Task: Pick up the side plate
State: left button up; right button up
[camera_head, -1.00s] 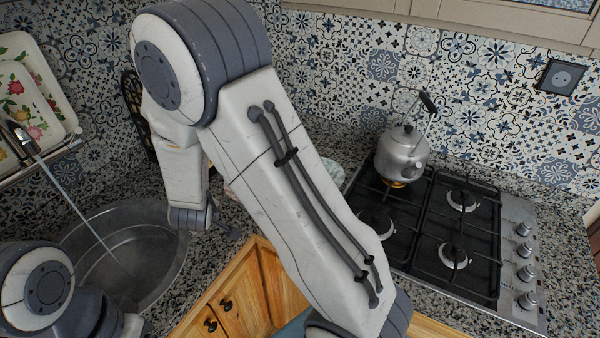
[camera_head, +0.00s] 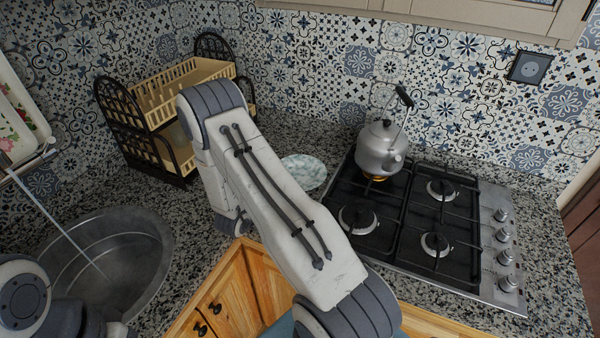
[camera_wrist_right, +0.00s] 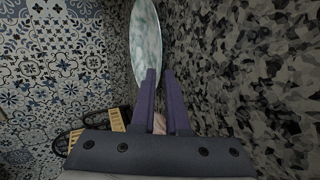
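The side plate (camera_head: 304,172) is round, pale and marbled green-white. It lies on the granite counter left of the hob in the head view, its left part close behind my right arm. In the right wrist view the plate (camera_wrist_right: 146,40) shows as a narrow ellipse beyond the fingertips, overlapped by the left finger's tip. My right gripper (camera_wrist_right: 159,72) has its two purple fingers apart with a narrow gap. A small pinkish patch shows low in that gap; I cannot tell what it is. In the head view my right arm hides this gripper. My left gripper is out of view.
A steel kettle (camera_head: 381,148) stands on the hob (camera_head: 408,225), with an orange glow beneath it. A black and cream dish rack (camera_head: 158,138) stands at the back left. A round sink (camera_head: 105,258) is at the left. Tiled walls close off the back.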

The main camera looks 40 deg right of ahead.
jog(key=x, duration=0.3)
jog(key=shift+w+d+p, duration=0.1)
jog(key=shift+d+p, duration=0.1)
jog(key=shift+p, duration=0.15)
jog(key=shift+c, duration=0.3)
grip_shut()
dwell(1.0)
